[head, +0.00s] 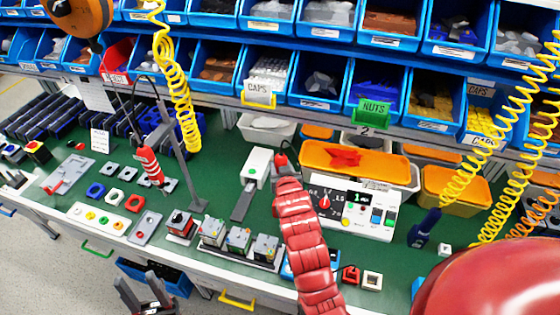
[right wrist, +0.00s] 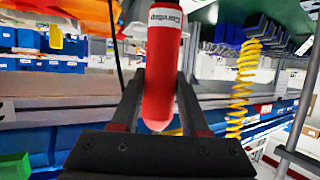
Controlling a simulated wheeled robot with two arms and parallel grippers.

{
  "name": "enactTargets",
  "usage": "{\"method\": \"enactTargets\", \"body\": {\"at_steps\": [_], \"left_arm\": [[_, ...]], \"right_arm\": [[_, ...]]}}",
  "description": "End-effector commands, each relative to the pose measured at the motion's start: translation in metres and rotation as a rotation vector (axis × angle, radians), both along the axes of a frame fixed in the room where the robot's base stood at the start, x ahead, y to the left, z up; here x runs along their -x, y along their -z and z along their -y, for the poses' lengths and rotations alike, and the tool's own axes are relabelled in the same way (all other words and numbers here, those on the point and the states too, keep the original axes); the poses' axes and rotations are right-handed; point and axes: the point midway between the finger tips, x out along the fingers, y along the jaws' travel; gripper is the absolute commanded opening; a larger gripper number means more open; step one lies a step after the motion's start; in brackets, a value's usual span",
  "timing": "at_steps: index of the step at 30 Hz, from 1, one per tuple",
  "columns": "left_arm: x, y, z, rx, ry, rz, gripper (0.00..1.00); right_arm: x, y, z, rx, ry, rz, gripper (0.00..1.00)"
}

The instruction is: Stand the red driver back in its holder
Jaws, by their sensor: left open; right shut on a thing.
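The red driver (right wrist: 163,70) has a white label and a rounded end. It stands lengthwise between the two dark fingers of my right gripper (right wrist: 158,85), which is shut on it. In the head view, my red right arm reaches over the mat, and a small red part of the driver (head: 281,160) shows past its end. The arm covers most of my right gripper there. My left gripper (head: 145,300) is open and empty, low in front of the bench. I cannot tell for sure which thing is the driver's holder.
Another red tool (head: 150,165) with a white band hangs beside a metal stand (head: 183,160). A white box (head: 258,163) is left of my right arm, and a white control panel (head: 357,210) is right of it. Blue bins (head: 215,65) line the back. Yellow coiled cords hang over the bench.

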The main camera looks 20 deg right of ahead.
Motion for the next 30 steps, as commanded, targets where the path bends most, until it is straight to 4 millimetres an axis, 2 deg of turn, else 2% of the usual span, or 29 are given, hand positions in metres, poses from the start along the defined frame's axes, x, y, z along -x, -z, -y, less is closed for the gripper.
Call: {"method": "enactTargets", "body": {"at_steps": [14, 18, 24, 30], "left_arm": [[0.0, 0.01, 0.0, 0.0, 0.0, 0.0, 0.48], [0.0, 0.03, 0.0, 0.0, 0.0, 0.0, 0.48], [0.0, 0.04, 0.0, 0.0, 0.0, 0.0, 0.48], [0.0, 0.04, 0.0, 0.0, 0.0, 0.0, 0.48]], "right_arm": [[0.0, 0.057, 0.001, 0.0, 0.0, 0.0, 0.0], [0.0, 0.078, 0.001, 0.001, 0.001, 0.002, 0.0], [0.0, 0.091, 0.001, 0.001, 0.001, 0.002, 0.0], [0.0, 0.091, 0.0, 0.001, 0.001, 0.002, 0.0]]}}
